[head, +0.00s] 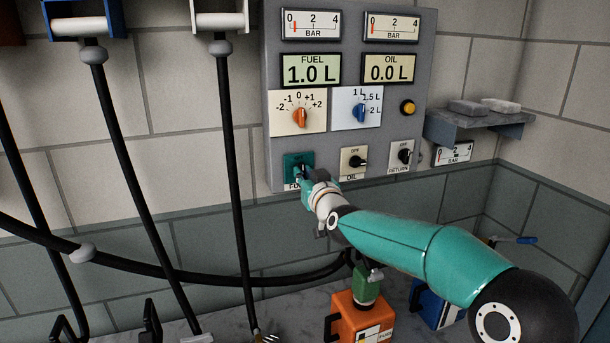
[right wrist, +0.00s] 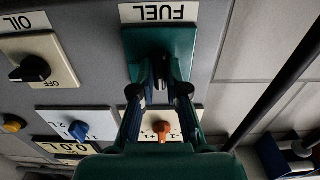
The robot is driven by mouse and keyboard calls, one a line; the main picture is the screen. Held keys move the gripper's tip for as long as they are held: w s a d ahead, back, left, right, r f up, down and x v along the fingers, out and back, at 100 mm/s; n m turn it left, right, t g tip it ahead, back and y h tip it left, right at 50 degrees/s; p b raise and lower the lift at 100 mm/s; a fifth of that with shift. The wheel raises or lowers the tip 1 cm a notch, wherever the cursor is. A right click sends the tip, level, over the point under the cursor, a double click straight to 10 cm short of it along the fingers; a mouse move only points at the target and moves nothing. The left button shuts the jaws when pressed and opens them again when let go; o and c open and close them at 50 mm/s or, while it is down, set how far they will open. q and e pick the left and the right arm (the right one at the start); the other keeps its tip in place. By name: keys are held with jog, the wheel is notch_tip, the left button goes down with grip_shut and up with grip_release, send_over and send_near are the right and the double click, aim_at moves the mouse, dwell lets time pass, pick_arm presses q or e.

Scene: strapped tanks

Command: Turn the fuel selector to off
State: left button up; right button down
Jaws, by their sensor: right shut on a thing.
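The fuel selector is a small dark knob on a teal plate (head: 291,160) at the panel's lower left. In the right wrist view, which is upside down, its green plate (right wrist: 160,38) sits beside the FUEL label (right wrist: 158,13). My right gripper (head: 304,174) reaches the plate from the front. In the wrist view its two dark fingers (right wrist: 161,72) are closed around the knob. The fingers cover most of the knob, so I cannot tell where it points. My left gripper is not in view.
The oil selector (head: 357,162) and return selector (head: 403,157) sit to the right on the grey panel (head: 340,130). Orange (head: 301,118) and blue (head: 360,113) dials are above. Black hoses (head: 233,170) hang left. An orange fuel can (head: 362,318) stands below my right arm.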

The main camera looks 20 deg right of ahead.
jog(key=shift+a+f, duration=0.1)
jog(key=shift+f, duration=0.35)
jog(key=c, duration=1.2)
grip_release()
jog(key=shift+r, duration=0.2)
jog(key=shift+r, duration=0.1)
jog(key=shift+s, duration=0.15)
jog(key=s, duration=1.1)
jog(key=shift+s+d, duration=0.25)
jog(key=shift+s, duration=0.1)
